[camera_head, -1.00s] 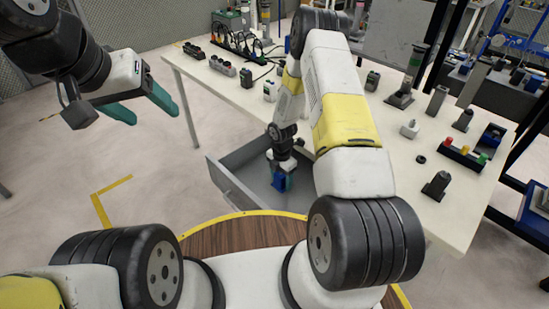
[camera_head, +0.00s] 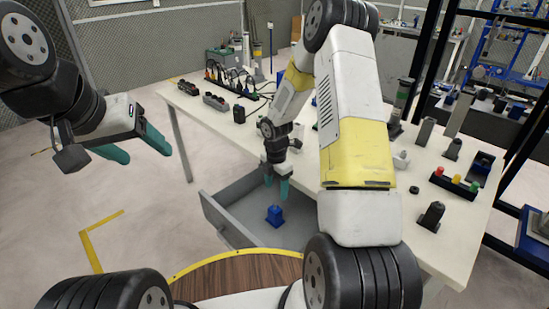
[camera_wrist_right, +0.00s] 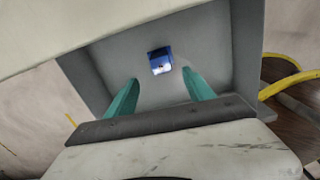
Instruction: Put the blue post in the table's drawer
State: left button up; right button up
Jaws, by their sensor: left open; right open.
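The blue post (camera_head: 275,215) stands on the floor of the table's open grey drawer (camera_head: 226,221). In the right wrist view the blue post (camera_wrist_right: 160,60) is apart from the fingers, just beyond and between their tips. My right gripper (camera_head: 276,189) is open and empty above the drawer, a little above the post. Its teal fingers also show in the right wrist view (camera_wrist_right: 158,88). My left gripper (camera_head: 143,151) is open and empty, out to the left over the floor, away from the table (camera_head: 345,150).
The tabletop carries power strips (camera_head: 228,80), a block with coloured buttons (camera_head: 454,179), a dark post (camera_head: 431,215) and other small parts. A black frame stands at the right. The floor left of the drawer is clear.

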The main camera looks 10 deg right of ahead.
jog(key=s+r+m+t, duration=0.15)
jog(key=r+m, duration=0.25)
jog(key=r, duration=0.4)
jog(key=s+d+r+m, duration=0.1)
jog(key=s+r+m, duration=0.25)
jog(key=r, duration=0.45)
jog(key=s+r+m+t, duration=0.15)
jog(key=r+m, duration=0.25)
jog(key=r, duration=0.5)
jog(key=s+a+r+m+t+y, duration=0.1)
jog(key=s+r+m, duration=0.4)
jog(key=s, duration=0.3)
jog(key=s+r+m+t+y, duration=0.1)
jog(key=s+r+m+t, duration=0.1)
jog(key=s+r+m, duration=0.4)
jog(key=s+m, duration=0.1)
jog(key=s, duration=0.2)
jog(key=shift+s+a, duration=0.15)
jog(key=shift+a, duration=0.25)
jog(key=shift+r, duration=0.1)
